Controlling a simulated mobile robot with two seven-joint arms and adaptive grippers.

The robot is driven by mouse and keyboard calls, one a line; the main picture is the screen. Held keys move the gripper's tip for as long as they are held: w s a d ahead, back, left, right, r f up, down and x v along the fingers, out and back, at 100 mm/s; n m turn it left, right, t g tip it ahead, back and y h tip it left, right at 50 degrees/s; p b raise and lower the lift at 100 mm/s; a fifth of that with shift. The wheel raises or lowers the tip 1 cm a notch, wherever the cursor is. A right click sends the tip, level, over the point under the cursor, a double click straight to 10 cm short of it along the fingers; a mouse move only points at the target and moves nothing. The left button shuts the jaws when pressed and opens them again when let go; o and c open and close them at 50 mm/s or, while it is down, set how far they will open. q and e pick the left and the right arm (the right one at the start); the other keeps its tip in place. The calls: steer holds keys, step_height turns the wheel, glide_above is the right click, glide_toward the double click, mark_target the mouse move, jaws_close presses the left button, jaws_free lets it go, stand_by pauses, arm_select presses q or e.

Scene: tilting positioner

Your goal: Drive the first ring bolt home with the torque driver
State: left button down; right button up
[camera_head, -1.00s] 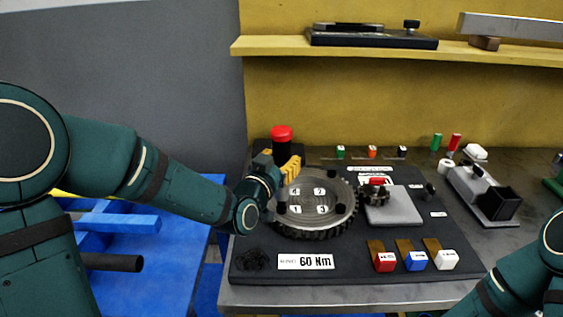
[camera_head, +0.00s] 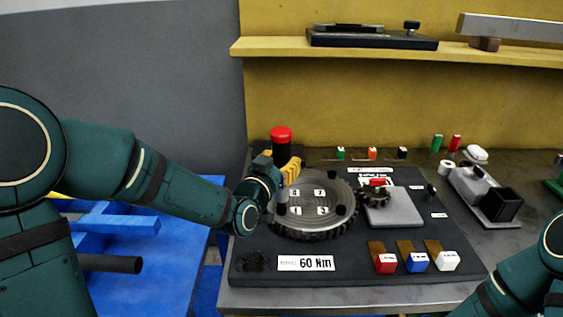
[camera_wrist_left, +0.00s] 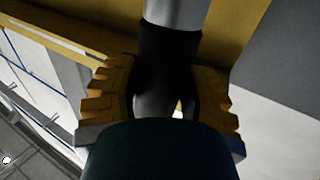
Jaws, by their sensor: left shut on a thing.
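My left gripper (camera_head: 289,170) is over the left rim of the toothed ring (camera_head: 315,232), its yellow fingers shut on the torque driver. In the left wrist view the fingers close around the dark collar of the driver (camera_wrist_left: 170,50), with a grey shaft beyond it. In the head view a grey upright shaft shows below the fingers, reaching down to the ring's left side near plate 1. The bolt under it is hidden, so contact cannot be told. My right gripper is out of view.
A red-capped black cylinder (camera_head: 281,133) stands up behind the left gripper; whether it joins the driver is unclear. A 60 Nm sign (camera_head: 306,263) lies in front.

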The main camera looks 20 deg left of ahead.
arm_select(q)
steer(key=shift+f+b, duration=0.15)
steer(key=shift+b, duration=0.25)
stand_by(1.2)
steer(key=shift+s+f, duration=0.1)
steer(key=shift+f, duration=0.35)
stand_by(1.0)
